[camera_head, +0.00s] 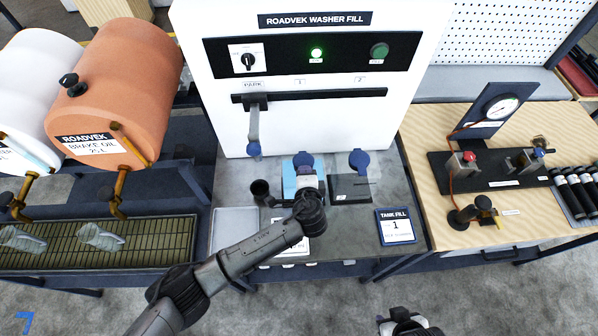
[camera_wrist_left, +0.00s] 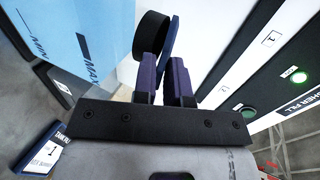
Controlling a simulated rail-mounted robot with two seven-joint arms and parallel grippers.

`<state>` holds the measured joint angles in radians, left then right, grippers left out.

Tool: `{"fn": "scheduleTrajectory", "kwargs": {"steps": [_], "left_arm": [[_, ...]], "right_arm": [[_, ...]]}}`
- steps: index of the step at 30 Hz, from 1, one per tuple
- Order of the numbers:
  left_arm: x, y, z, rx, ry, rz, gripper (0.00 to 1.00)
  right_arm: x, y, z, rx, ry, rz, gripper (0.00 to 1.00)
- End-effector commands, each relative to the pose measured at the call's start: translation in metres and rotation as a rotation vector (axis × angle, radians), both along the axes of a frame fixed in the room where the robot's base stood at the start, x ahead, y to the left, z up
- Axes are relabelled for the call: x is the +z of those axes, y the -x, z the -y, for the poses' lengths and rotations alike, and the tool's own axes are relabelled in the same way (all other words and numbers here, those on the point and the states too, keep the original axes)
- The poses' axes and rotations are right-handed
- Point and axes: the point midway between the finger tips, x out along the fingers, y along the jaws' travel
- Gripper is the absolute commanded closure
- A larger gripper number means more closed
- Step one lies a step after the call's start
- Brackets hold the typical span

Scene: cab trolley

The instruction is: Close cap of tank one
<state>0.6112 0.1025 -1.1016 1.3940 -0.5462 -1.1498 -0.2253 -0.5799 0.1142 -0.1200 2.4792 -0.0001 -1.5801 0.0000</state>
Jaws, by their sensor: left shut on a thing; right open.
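Tank one is a light blue tank (camera_head: 289,182) on the grey bench, below the washer fill panel. Its blue cap (camera_head: 303,159) stands raised at the back of the tank top. In the left wrist view the MIN and MAX marks show on the tank wall (camera_wrist_left: 75,45). My left gripper (camera_wrist_left: 167,75) is shut on the blue cap (camera_wrist_left: 170,38), seen nearly edge-on between the fingers. A black round part (camera_wrist_left: 150,36) is beside it. In the head view my left gripper (camera_head: 306,182) hides part of the tank. My right gripper (camera_head: 405,322) is open at the bottom edge, away from the bench.
A second, dark tank (camera_head: 352,188) with a raised blue cap (camera_head: 359,160) stands just right. A nozzle arm (camera_head: 254,135) hangs from the panel rail at left.

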Motion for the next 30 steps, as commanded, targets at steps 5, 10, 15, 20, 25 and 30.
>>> {"fn": "scheduleTrajectory", "kwargs": {"steps": [5, 10, 15, 20, 25, 30], "left_arm": [[-0.0114, 0.0018, -0.0011, 0.001, -0.006, -0.013, 1.0], [-0.0125, 0.0019, -0.0009, 0.001, -0.007, -0.015, 1.0], [-0.0126, 0.0017, -0.0013, 0.001, -0.007, -0.015, 1.0], [-0.0126, 0.0015, -0.0015, 0.002, -0.007, -0.015, 1.0], [-0.0111, 0.001, -0.0014, 0.001, -0.006, -0.011, 0.71], [-0.0092, 0.0003, -0.0013, 0.002, -0.006, -0.008, 0.68]], "right_arm": [[-0.0032, 0.0001, -0.0002, 0.0, 0.0, 0.0, 0.57], [-0.0035, 0.0, 0.0, 0.0, 0.0, 0.0, 0.57], [-0.0035, 0.0001, 0.0013, 0.004, 0.004, 0.001, 0.57], [-0.0036, 0.0001, 0.003, 0.007, 0.011, 0.001, 0.57], [-0.0034, 0.0002, 0.0031, 0.007, 0.011, 0.001, 0.57], [-0.0031, 0.0001, 0.0026, 0.006, 0.009, 0.0, 0.57]]}}
